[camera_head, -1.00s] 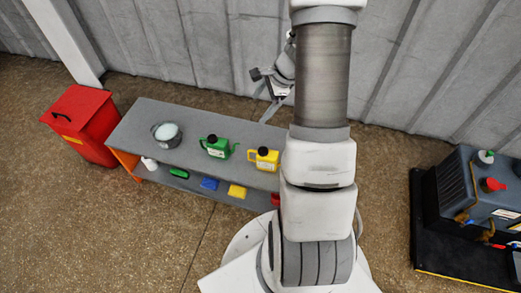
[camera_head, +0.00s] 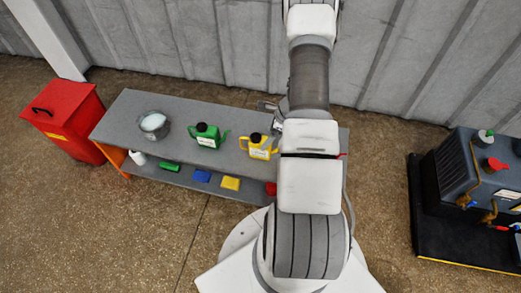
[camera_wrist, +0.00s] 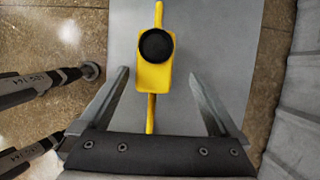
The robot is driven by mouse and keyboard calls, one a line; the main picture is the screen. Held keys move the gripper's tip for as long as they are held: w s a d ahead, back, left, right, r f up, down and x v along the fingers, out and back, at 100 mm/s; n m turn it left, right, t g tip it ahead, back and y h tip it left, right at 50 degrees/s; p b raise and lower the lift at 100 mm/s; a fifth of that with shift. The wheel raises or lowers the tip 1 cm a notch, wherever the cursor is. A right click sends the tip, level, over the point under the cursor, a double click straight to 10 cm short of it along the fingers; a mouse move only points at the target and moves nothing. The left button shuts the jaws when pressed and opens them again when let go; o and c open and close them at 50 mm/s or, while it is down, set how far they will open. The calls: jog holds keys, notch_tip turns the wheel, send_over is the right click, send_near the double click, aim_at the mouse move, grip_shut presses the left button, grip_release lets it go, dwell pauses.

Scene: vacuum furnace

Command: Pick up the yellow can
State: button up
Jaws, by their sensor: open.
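The yellow can (camera_head: 259,147) stands upright on the grey bench top, near my arm. It has a black cap, a pale label, a handle and a spout. In the wrist view the yellow can (camera_wrist: 154,72) is seen from above, ahead of and between the fingers, with a gap to each side. My gripper (camera_wrist: 158,82) is open and empty, its two fingers pointing toward the can. In the head view my gripper (camera_head: 268,106) shows only in part beside my arm, just behind and right of the can.
A green can (camera_head: 208,136) stands left of the yellow can, and a grey bucket (camera_head: 153,124) farther left on the bench (camera_head: 128,108). Coloured items lie on its lower shelf. A red bin (camera_head: 66,122) is at left. A dark machine (camera_head: 470,165) is at right.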

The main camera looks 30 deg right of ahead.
aim_at(265, 139)
jog(key=x, duration=0.3)
jog(key=shift+a+f+b, duration=0.1)
jog(key=shift+f+b, duration=0.2)
jog(key=shift+b, duration=0.1)
jog(key=shift+a+b+x, duration=0.2)
jog(key=shift+b+x, duration=0.4)
jog(key=shift+x, duration=0.75)
jog(key=shift+a+b+x, duration=0.2)
jog(key=shift+b+x, duration=0.35)
jog(key=shift+x, duration=0.8)
jog(key=shift+r, duration=0.15)
grip_shut()
